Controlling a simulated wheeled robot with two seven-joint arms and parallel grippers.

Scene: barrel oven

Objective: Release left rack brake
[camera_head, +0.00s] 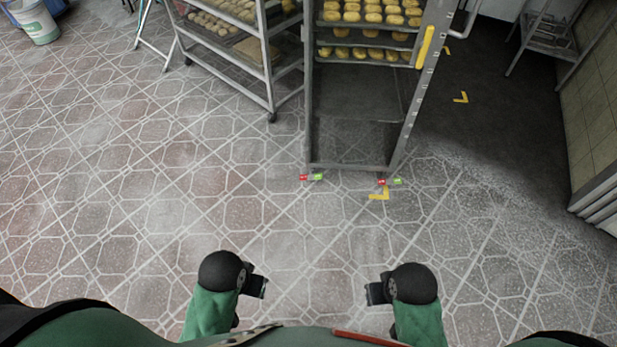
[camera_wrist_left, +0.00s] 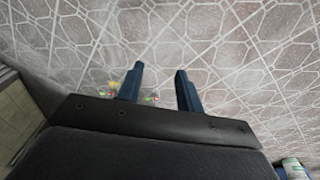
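The tall metal rack (camera_head: 357,166) stands ahead of me, with red and green brake pedals at its two front feet. The left brake has a red pedal (camera_head: 303,177) and a green pedal (camera_head: 318,177). The right brake also has a red pedal (camera_head: 382,182) and a green pedal (camera_head: 397,181). My left gripper (camera_head: 262,287) is well short of the rack, with nothing in it. In the left wrist view its two blue fingers (camera_wrist_left: 160,68) are apart. Small red and green spots show near them. My right gripper (camera_head: 370,293) is also well short of the rack; its finger gap is unclear.
The rack carries trays of yellow dough pieces (camera_head: 370,12) and a yellow handle (camera_head: 425,47). A second rack (camera_head: 270,95) stands to its left. Yellow corner marks (camera_head: 379,195) lie on the floor. A tiled wall (camera_head: 595,110) is at right. The tiled floor before me is clear.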

